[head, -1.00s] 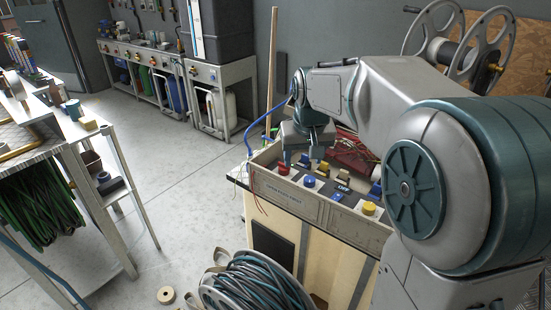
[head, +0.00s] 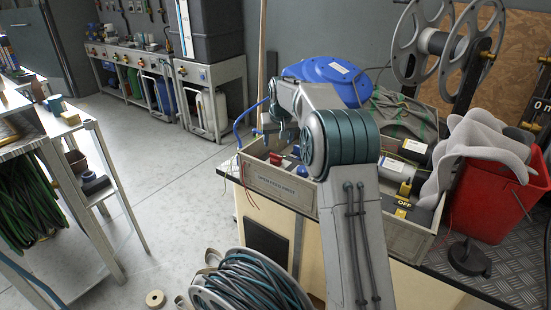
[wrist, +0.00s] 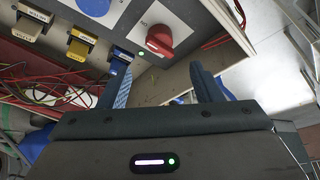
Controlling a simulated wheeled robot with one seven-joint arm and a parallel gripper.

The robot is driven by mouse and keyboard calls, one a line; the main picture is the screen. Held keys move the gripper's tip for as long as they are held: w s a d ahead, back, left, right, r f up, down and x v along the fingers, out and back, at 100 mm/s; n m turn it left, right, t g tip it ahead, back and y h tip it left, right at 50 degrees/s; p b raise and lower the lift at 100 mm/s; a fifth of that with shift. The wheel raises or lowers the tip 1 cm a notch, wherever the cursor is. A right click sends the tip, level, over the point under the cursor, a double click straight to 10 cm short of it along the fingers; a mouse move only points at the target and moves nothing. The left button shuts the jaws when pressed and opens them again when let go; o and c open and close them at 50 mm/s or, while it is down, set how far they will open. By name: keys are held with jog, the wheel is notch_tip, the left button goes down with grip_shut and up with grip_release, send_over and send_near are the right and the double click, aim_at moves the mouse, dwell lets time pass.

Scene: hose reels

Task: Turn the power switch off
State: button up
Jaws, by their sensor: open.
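A red rotary knob (wrist: 160,40) on a white plate sits near the edge of a grey control panel (wrist: 203,22) in the wrist view. A small lit green lamp is beside it. My gripper (wrist: 160,66) is open and empty, its blue fingers spread to either side below the knob, apart from it. In the head view the knob (head: 275,158) shows small inside the panel box (head: 275,191), with my gripper (head: 277,143) close above it. My arm hides the middle of the box. Which switch is the power switch is not readable here.
A blue knob (wrist: 93,7) and a yellow switch (wrist: 78,48) are beside the red knob. Loose red wires (wrist: 40,75) lie near.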

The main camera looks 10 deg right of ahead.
aim_at(276, 156)
jog(key=x, duration=1)
jog(key=shift+b, duration=0.35)
jog(key=shift+c, duration=0.3)
jog(key=c, duration=0.9)
jog(key=shift+a, duration=0.15)
jog(key=shift+r, duration=0.1)
